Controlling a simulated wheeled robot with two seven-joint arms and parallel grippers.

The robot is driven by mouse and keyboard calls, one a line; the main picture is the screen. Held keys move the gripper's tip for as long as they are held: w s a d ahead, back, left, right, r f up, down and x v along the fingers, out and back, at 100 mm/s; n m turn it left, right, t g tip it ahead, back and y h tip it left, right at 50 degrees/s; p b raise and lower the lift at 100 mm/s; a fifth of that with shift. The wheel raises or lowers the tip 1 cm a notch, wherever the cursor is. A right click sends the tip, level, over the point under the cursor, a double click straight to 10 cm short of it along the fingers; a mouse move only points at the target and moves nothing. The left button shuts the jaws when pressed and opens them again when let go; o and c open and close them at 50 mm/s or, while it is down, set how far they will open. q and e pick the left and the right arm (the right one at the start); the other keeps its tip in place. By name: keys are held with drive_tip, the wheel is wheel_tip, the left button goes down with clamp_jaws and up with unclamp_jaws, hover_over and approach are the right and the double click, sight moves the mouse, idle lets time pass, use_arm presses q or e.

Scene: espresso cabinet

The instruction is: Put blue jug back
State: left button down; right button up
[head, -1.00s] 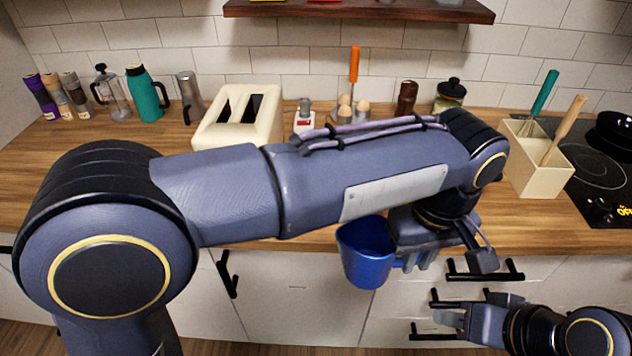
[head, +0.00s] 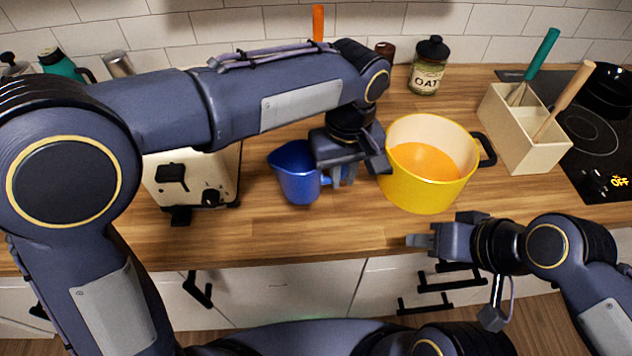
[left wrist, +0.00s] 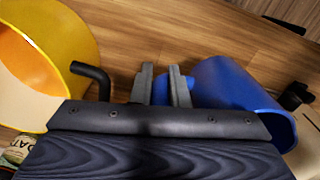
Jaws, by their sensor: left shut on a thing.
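The blue jug (head: 297,178) is upright over the wooden counter, between the toaster and a yellow pot. My left gripper (head: 342,178) is to its right and shut on its handle, which the fingers largely cover. In the left wrist view the jug (left wrist: 232,92) lies just right of the two fingertips (left wrist: 166,84). I cannot tell whether its base touches the counter. My right gripper (head: 418,241) is in front of the counter's edge, apart from everything; its finger gap is not clear.
The yellow pot (head: 425,192) with orange contents stands close right of my left gripper. The cream toaster (head: 190,180) is left of the jug. An oat jar (head: 428,68) and a utensil box (head: 515,140) stand behind and right. Bare counter (head: 310,232) lies in front.

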use_arm(q)
drive_tip(key=w+a+f, duration=0.2)
drive_tip(key=f, duration=0.1)
drive_tip(key=w+a+f, duration=0.1)
drive_tip(key=f, duration=0.1)
drive_tip(key=shift+w+a+f, duration=0.1)
drive_tip(key=shift+w+f, duration=0.1)
drive_tip(key=shift+w, duration=0.1)
drive_tip(key=f, duration=0.3)
drive_tip(key=shift+w+a+f, duration=0.1)
drive_tip(key=shift+w+a, duration=0.15)
drive_tip(key=shift+a, duration=0.05)
drive_tip(key=shift+f, duration=0.35)
drive_tip(key=shift+f, duration=0.1)
drive_tip(key=c, duration=1.4)
unclamp_jaws()
